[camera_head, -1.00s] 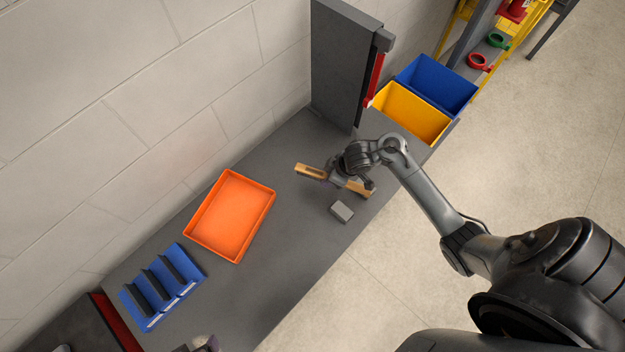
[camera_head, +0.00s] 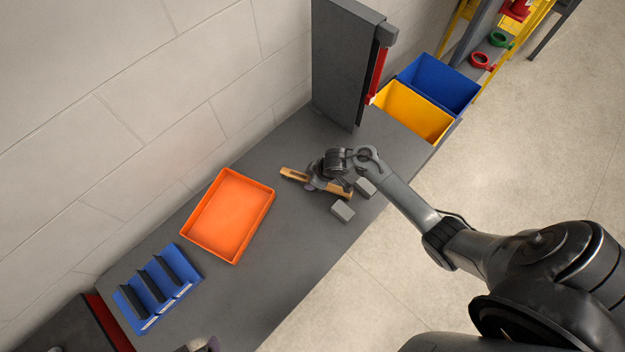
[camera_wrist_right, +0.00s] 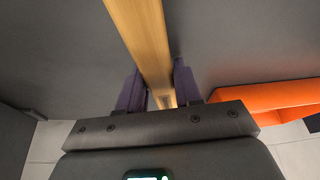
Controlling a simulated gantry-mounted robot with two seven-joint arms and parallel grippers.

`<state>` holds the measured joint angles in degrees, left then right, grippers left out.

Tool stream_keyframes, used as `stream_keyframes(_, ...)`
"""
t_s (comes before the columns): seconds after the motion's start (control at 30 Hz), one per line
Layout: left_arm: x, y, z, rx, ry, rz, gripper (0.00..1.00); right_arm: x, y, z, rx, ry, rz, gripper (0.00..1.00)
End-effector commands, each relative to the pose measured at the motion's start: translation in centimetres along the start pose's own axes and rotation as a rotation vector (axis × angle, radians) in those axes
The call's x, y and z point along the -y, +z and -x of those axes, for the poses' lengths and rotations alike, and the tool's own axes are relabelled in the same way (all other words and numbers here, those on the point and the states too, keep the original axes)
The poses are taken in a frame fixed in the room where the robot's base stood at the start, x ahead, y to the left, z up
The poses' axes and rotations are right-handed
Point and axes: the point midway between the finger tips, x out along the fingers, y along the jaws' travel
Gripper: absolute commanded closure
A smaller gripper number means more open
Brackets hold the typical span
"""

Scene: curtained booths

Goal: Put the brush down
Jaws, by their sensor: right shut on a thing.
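The brush (camera_head: 295,175) shows as a long, light-wood bar in the head view, over the grey bench beyond the orange tray. My right gripper (camera_head: 316,187) is shut on it near its middle, and the gripper covers part of it. In the right wrist view the wooden bar (camera_wrist_right: 140,40) passes between the two purple fingers (camera_wrist_right: 154,90). The bar looks close to the bench top, but I cannot tell whether it touches. No bristles can be made out. I do not see my left gripper.
Two grey blocks (camera_head: 343,211) (camera_head: 366,187) lie close to the brush. The orange tray (camera_head: 192,232) and a blue divided rack (camera_head: 160,290) stand to the left. A grey upright cabinet (camera_head: 340,70) and yellow (camera_head: 425,125) and blue bins are behind. Bare bench (camera_head: 262,275) lies nearer.

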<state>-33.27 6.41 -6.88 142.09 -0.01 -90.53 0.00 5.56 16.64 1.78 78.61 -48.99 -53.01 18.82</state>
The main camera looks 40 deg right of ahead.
Motion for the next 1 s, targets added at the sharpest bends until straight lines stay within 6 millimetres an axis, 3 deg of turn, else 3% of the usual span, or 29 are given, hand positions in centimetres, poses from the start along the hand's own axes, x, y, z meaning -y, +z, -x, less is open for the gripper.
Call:
stream_keyframes(0.3, 0.21, 0.07, -0.15, 0.001, -0.007, -0.009, 0.28, -0.02, 0.12, -0.27, 0.000, 0.000, 0.000, 0.99)
stream_keyframes(0.33, 0.24, 0.07, -0.14, 0.001, -0.008, -0.010, 0.28, -0.01, 0.16, -0.31, 0.001, 0.000, 0.000, 0.64)
stream_keyframes(0.5, 0.30, 0.07, -0.12, 0.001, -0.010, -0.012, 0.28, -0.06, 0.19, -0.28, 0.002, 0.001, -0.002, 0.40)
stream_keyframes(1.0, 0.13, -0.01, -0.02, 0.000, -0.004, -0.005, 0.28, -0.32, 0.32, -0.08, 0.006, 0.005, -0.008, 0.40)
